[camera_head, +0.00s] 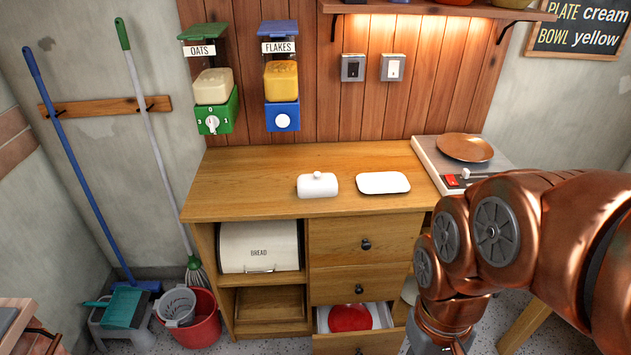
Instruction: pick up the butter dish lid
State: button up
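The butter dish lid (317,186) is white with a small round knob on top. It sits upright on the wooden counter, near the front edge. The white butter dish base (383,183) lies to its right, flat and empty, a small gap apart. My copper arm fills the lower right of the view. My gripper is not clearly visible; the arm's lower end reaches down to the bottom edge of the picture, well below and right of the lid. Nothing touches the lid.
A scale-like appliance with a brown plate (465,148) stands at the counter's right. The bottom drawer (380,316) is open with a red item inside. The OATS dispenser (211,87) and FLAKES dispenser (281,82) hang above. The counter's left side (235,185) is clear.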

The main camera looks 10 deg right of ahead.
aim_at(317, 184)
jog(key=k, duration=0.45)
jog(key=u, duration=0.9)
jog(key=i, duration=0.8)
jog(key=u, duration=0.3)
